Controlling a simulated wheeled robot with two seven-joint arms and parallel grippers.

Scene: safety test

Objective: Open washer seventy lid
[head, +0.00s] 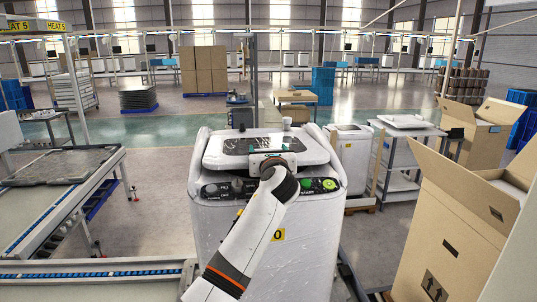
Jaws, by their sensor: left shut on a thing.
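The white washer (225,235) stands upright straight in front of me. A yellow label on its front is partly covered by my arm, and only a "0" shows clearly. Its lid (216,152), white-rimmed with a dark panel, lies over the top; I cannot tell whether it is slightly raised. My left gripper (268,154) is at the middle of the lid's front edge, shut on the lid there. The fingertips are small and partly hidden by the wrist. My right gripper is not in view.
A control panel with a green dial (329,184) runs along the washer's front. A roller conveyor (60,220) stands at left. An open cardboard box (450,235) stands close at right. Another white washer (352,155) and a grey table (405,155) stand behind at right.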

